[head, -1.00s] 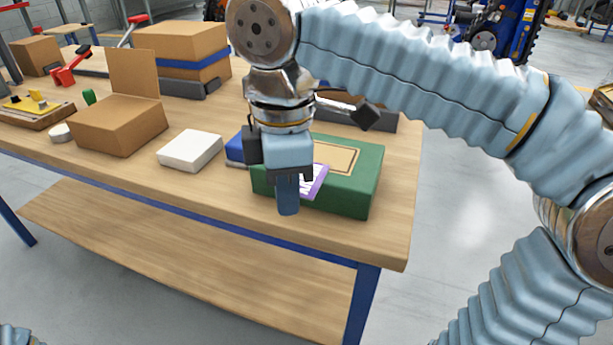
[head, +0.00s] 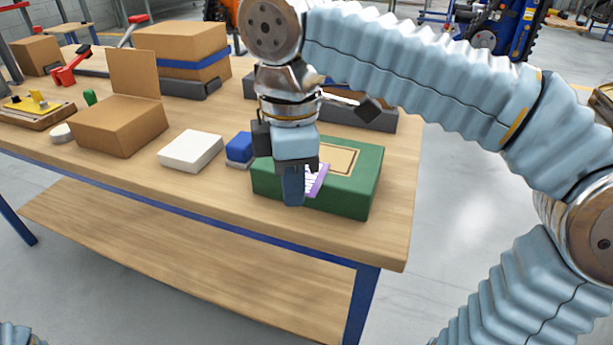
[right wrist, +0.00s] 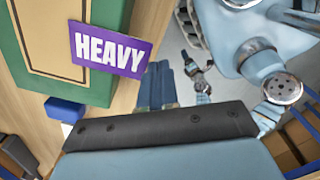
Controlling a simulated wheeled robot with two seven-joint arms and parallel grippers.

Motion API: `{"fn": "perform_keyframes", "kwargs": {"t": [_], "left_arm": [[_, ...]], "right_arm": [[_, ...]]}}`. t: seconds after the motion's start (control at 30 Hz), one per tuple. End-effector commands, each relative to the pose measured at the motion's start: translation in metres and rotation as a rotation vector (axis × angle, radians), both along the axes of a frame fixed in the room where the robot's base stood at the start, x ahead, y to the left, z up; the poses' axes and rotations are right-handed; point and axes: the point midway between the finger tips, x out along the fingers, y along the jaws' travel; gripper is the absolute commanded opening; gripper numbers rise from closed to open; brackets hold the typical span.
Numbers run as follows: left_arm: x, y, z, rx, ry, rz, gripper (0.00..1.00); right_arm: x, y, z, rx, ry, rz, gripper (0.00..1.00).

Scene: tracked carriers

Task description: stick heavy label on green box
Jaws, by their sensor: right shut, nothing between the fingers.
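The green box (head: 345,200) stands near the right front corner of the workbench. A tan panel with a dark border is on its top. The purple label (head: 318,180) lies at the box's front edge, partly hidden behind my right gripper (head: 292,200). In the right wrist view the label (right wrist: 110,52) reads HEAVY, and part of it reaches past the edge of the green box (right wrist: 60,60). I cannot tell whether it is pressed flat. My right gripper is shut and empty, in front of the label. My left gripper is out of view.
A blue block (head: 239,147) and a white box (head: 190,151) stand left of the green box. A cardboard box (head: 118,128) with a raised flap is farther left. Grey bins (head: 375,121) stand behind the green box. The bench's front strip (head: 220,195) is clear.

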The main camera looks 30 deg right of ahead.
Motion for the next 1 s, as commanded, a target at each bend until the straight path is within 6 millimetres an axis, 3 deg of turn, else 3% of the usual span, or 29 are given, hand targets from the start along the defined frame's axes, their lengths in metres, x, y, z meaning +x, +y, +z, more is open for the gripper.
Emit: {"fn": "perform_keyframes", "kwargs": {"t": [1.0], "left_arm": [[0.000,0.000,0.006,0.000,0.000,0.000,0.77]], "right_arm": [[0.013,-0.015,0.000,0.001,0.000,-0.001,0.00]]}}
